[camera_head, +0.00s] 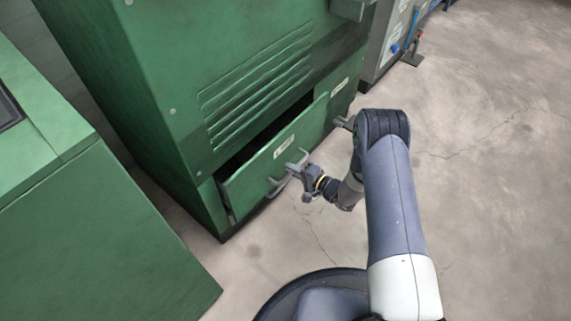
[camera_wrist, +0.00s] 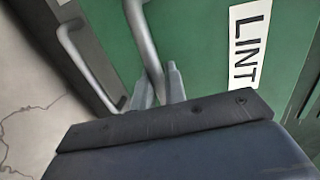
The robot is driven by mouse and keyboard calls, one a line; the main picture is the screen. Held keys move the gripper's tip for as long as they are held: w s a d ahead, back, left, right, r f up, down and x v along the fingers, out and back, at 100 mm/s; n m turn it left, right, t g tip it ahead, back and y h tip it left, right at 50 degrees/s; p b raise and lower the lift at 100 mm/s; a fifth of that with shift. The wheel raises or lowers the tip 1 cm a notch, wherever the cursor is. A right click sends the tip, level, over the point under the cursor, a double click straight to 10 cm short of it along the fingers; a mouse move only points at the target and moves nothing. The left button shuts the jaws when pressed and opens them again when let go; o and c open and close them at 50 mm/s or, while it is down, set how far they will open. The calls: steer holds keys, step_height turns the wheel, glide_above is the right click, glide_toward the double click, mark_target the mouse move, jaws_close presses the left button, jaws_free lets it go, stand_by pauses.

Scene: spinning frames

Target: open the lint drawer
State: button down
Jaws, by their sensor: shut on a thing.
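The lint drawer (camera_head: 245,182) is a green drawer front low on the green machine. It stands partly out, with a dark gap along its top edge in the head view. Its white label (camera_head: 284,147) reads LINT in the wrist view (camera_wrist: 247,45). My gripper (camera_head: 296,172) is at the drawer's grey bar handle (camera_head: 275,188). In the wrist view my gripper (camera_wrist: 159,82) has its two fingers on either side of the handle (camera_wrist: 145,45), shut on it. The fingers hide part of the bar.
The louvred green machine (camera_head: 165,65) rises above the drawer. A second grey handle (camera_head: 344,122) is on the panel to the right. A green cabinet (camera_head: 95,235) stands at the left. Bare concrete floor (camera_head: 480,130) lies open to the right.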

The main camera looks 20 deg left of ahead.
steer(key=f+v, duration=0.2)
steer(key=v, duration=0.9)
steer(key=d+f+p+v, duration=0.1)
steer(key=f+v, duration=0.1)
steer(key=v, duration=0.9)
steer(key=shift+s+d+f, duration=0.25)
steer(key=shift+s+f, duration=0.1)
steer(key=shift+s, duration=0.05)
steer(key=c, duration=1.6)
jaws_free()
steer(key=shift+o, duration=0.2)
steer(key=p+v, duration=0.3)
steer(key=v, duration=0.7)
steer(key=shift+s+d, duration=0.15)
steer(key=shift+d, duration=0.2)
steer(key=shift+a, duration=0.1)
